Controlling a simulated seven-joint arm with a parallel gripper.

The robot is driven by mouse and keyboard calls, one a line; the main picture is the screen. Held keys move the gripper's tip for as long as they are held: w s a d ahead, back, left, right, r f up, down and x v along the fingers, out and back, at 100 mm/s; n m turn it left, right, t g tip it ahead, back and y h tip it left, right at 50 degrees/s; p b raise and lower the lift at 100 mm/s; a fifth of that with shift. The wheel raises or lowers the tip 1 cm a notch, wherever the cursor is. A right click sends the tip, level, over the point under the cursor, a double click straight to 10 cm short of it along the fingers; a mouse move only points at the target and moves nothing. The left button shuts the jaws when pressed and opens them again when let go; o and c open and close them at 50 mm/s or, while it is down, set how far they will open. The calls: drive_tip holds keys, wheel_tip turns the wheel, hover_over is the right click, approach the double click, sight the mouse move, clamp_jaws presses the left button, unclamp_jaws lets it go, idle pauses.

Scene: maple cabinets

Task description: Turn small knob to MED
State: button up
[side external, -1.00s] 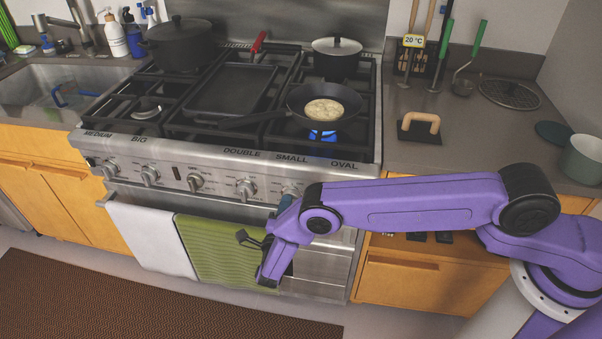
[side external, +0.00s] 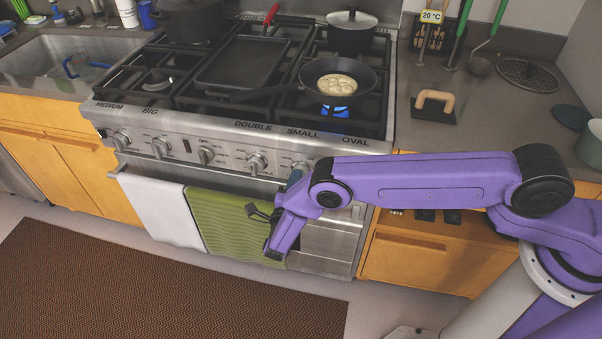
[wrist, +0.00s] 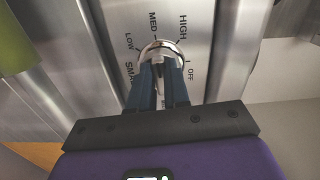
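The small knob (wrist: 161,48) is a round silver knob in the wrist view, with SMALL, LOW, MED, HIGH and OFF printed around it. The two blue fingers of my gripper (wrist: 162,72) reach its face, one on each side of its middle grip, and appear closed on it. The fingers hide part of the knob, so I cannot tell exactly where its pointer stands. In the side view, my gripper (side external: 294,179) is at the stove's front panel (side external: 228,146), below the SMALL label, and largely hides the knob.
Other knobs (side external: 257,163) line the panel to the left. A green towel (side external: 232,222) and a white towel (side external: 160,207) hang below. A pan (side external: 312,75) with food sits over a blue flame (side external: 335,111). The floor in front is open.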

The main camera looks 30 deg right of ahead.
drive_tip(key=o, duration=0.4)
drive_tip(key=shift+s+d, duration=0.2)
drive_tip(key=shift+d, duration=0.1)
drive_tip(key=shift+c, duration=0.2)
drive_tip(key=shift+o, duration=0.3)
drive_tip(key=v, duration=1)
